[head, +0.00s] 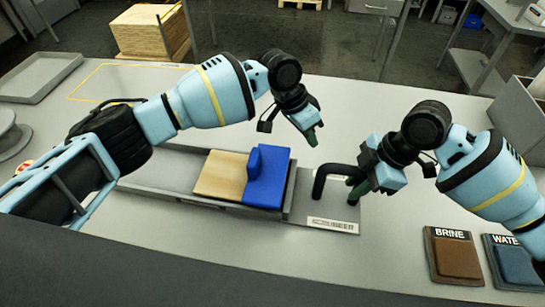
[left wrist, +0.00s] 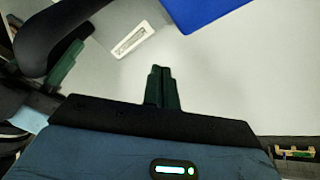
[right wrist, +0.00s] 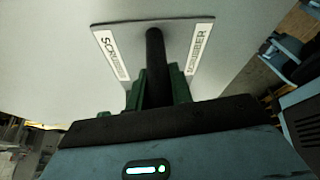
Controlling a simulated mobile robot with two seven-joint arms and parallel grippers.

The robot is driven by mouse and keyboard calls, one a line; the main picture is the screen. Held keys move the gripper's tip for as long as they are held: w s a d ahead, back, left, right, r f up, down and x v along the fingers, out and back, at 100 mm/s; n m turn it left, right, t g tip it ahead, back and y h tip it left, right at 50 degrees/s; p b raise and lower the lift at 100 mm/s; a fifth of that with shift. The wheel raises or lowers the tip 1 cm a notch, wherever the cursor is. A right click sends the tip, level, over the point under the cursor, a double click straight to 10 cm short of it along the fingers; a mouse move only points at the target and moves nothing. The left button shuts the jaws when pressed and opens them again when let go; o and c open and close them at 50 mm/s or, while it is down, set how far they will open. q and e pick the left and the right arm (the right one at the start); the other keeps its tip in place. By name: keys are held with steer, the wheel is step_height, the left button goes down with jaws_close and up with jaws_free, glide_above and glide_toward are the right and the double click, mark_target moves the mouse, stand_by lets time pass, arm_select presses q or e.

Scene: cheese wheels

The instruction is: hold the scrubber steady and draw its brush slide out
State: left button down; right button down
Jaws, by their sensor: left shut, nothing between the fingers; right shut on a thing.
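The scrubber (head: 150,180) is a long grey trough on the table, with a black bent handle (head: 318,184) and a SCRUBBER label at its right end. The brush slide sits in the trough: a pale wooden part (head: 220,176) and a blue part (head: 272,183) with an upright blue tab (head: 253,162). My right gripper (head: 356,188) is shut on the black handle, which stands between its green fingers in the right wrist view (right wrist: 156,90). My left gripper (head: 313,138) is shut and empty, above and right of the blue part. Its closed fingertips show in the left wrist view (left wrist: 161,72).
A brown BRINE pad (head: 453,257) and a blue WATER pad (head: 516,264) lie at the front right. A grey tray (head: 38,77) is at the back left. A grey bin (head: 522,112) stands at the right. The table behind the trough is mostly clear.

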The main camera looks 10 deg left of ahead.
arm_select(q)
steer(key=s+a+r+m+g+y, duration=0.1)
steer(key=s+r+m+g+y, duration=0.15)
steer(key=s+m+y, duration=0.35)
steer(key=m+t+y, duration=0.2)
steer(key=y, duration=0.6)
glide_toward(258, 166)
steer(key=shift+x, duration=2.9)
steer(key=a, duration=2.2)
steer(key=shift+w+a, duration=0.15)
steer(key=shift+w, duration=0.1)
arm_select(e)
steer(key=shift+d, duration=0.1)
arm_select(q)
steer(key=v, duration=1)
steer(key=shift+s, duration=0.1)
arm_select(e)
steer(key=c, duration=0.6)
jaws_free()
